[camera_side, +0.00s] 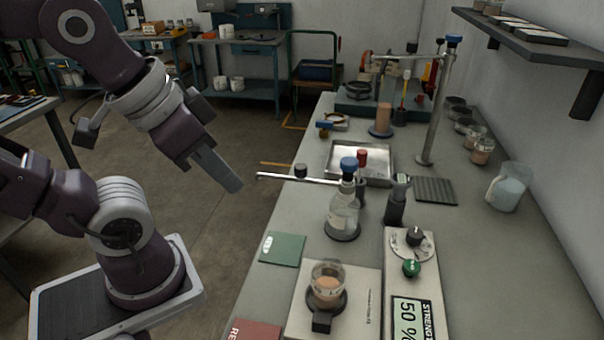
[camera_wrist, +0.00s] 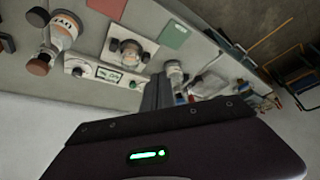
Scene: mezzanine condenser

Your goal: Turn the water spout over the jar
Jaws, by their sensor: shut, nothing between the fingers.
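The water spout (camera_side: 285,177) is a thin, level metal tube with a dark knob on top. It reaches left from a blue-capped post (camera_side: 348,166) at the counter's left side, its free end over the counter's left edge. A glass jar (camera_side: 327,283) with brown contents stands on a pale plate nearer the camera, and the spout does not reach over it. The jar also shows in the wrist view (camera_wrist: 129,48). My gripper (camera_side: 232,184) is shut and empty, pointing down and right, just left of the spout's free end and apart from it. Its fingers (camera_wrist: 158,90) partly hide things in the wrist view.
A clear glass flask (camera_side: 343,214) stands below the post. A green mat (camera_side: 283,249), a control box (camera_side: 413,267) reading 50 % and a metal tray (camera_side: 385,178) lie around it. A tall stand (camera_side: 434,115) rises behind. Open floor lies left of the counter.

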